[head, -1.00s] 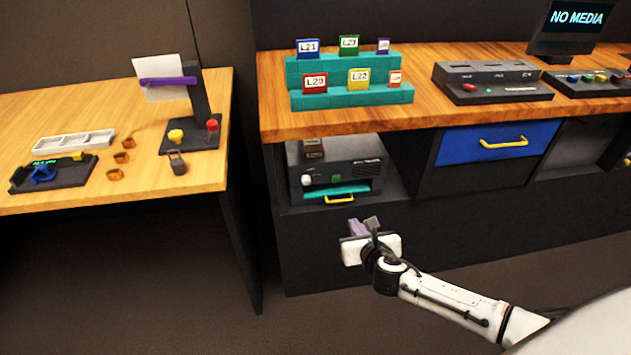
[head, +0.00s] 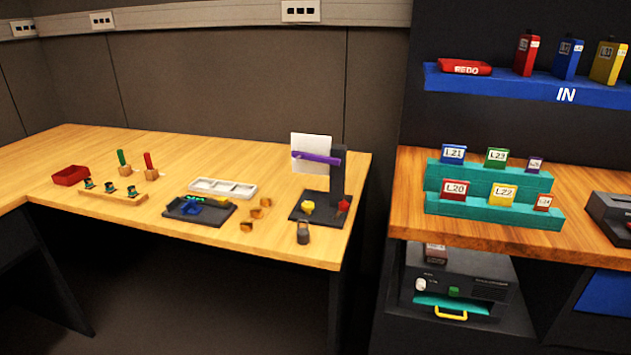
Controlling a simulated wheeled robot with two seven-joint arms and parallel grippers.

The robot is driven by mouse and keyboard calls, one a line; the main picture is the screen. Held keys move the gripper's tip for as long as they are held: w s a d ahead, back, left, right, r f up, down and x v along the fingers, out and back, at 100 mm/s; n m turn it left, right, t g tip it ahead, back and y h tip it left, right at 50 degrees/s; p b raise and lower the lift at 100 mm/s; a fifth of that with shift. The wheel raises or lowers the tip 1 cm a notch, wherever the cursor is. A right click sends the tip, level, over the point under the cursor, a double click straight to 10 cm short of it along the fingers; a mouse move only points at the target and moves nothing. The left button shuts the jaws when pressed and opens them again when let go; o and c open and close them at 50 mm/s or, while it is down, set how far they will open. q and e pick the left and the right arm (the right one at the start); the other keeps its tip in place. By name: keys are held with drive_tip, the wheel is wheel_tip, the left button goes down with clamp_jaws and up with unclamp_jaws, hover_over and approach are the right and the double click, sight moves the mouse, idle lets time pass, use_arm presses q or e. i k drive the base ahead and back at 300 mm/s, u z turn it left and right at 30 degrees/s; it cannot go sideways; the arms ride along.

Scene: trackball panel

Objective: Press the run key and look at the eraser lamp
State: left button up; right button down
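A dark box-shaped device (head: 490,270), which may be the eraser, stands in the open bay under the right-hand desk. Its front has a green key (head: 454,291), a white knob (head: 420,284), and a teal drawer front (head: 480,304) with a yellow handle (head: 451,314). I cannot tell whether the green key is the run key. No lit lamp can be made out on the device at this size. Neither of my grippers is in view.
A small dark block (head: 435,252) with a label sits on the device. Teal steps (head: 490,190) with labelled cartridges stand on the desk above. The left table (head: 100,235) holds a trackball tray (head: 199,208), a white tray (head: 222,188), and a stand with a purple bar (head: 316,157).

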sight(452, 291)
drive_tip(key=u, duration=0.1)
drive_tip(key=k, duration=1)
drive_tip(key=z, duration=1.05)
drive_tip(key=i, duration=0.9)
drive_tip(key=u, duration=0.45)
